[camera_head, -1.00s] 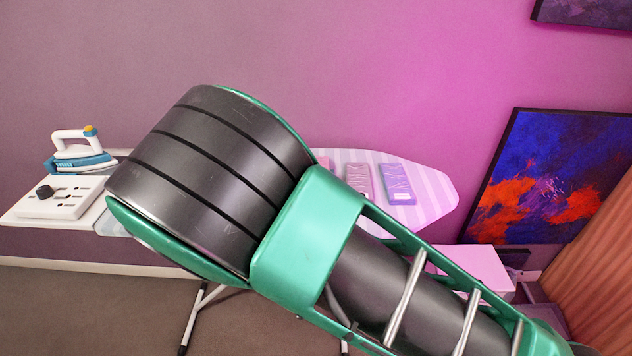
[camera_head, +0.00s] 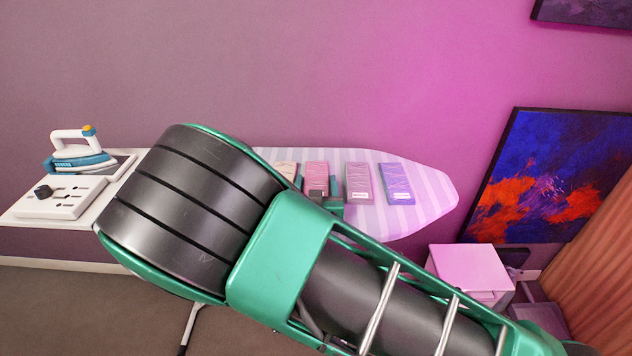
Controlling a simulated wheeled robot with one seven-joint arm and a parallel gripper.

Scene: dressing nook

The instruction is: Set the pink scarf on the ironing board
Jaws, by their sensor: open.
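A pink folded piece (camera_head: 316,168), the pinkest in a row of flat pieces and apparently the pink scarf, lies on the striped ironing board (camera_head: 432,190). My gripper (camera_head: 326,190) shows only in part, at the near end of this piece, with a dark finger and a teal part visible. It is open; the rest is hidden behind my arm. I cannot tell whether a finger still touches the piece. My arm covers the board's near left part.
A beige piece (camera_head: 286,170) lies left of the pink one; a mauve piece (camera_head: 358,184) and a purple piece (camera_head: 397,184) lie right. An iron (camera_head: 78,152) stands at the board's left end. A pink-white box (camera_head: 468,270) stands below right.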

